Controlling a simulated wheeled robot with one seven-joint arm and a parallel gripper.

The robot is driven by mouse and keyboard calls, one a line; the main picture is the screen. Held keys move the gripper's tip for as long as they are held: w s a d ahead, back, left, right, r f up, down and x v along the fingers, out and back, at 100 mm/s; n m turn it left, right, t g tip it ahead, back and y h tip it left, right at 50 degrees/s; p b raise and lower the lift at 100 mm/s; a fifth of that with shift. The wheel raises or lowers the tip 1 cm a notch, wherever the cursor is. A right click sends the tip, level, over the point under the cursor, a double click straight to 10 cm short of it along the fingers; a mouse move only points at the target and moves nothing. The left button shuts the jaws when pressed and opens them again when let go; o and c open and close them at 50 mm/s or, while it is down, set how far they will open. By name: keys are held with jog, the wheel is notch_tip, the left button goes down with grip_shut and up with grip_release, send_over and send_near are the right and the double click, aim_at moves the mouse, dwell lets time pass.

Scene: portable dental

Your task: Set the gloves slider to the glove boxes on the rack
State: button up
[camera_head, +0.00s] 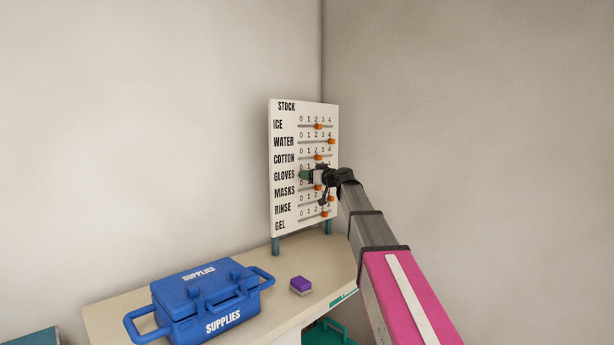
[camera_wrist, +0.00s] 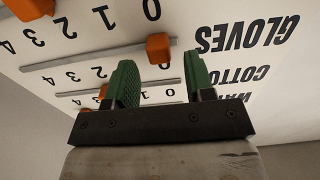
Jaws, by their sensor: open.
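The white STOCK board (camera_head: 285,115) stands on the counter with labelled rows of sliders, each marked 0 to 4. In the wrist view the board is upside down. The orange gloves knob (camera_wrist: 158,48) sits on its track near the GLOVES label (camera_wrist: 247,34), at about the 0 end. My gripper (camera_head: 308,175) is at the gloves row and hides that knob in the head view. In the wrist view its two green fingers (camera_wrist: 159,64) are open, one on each side of the knob, with gaps showing. I see no glove boxes or rack.
The masks knob (camera_wrist: 30,8) and other orange knobs lie close by on neighbouring tracks. A blue supplies case (camera_head: 205,300) and a small purple-topped block (camera_head: 301,285) are on the counter (camera_head: 110,311). Walls stand behind and right of the board.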

jog(key=shift+x, duration=0.8)
grip_shut()
jog(key=w+d, duration=0.9)
jog(key=shift+w+d, duration=0.25)
grip_release()
jog(key=shift+s+d, duration=0.1)
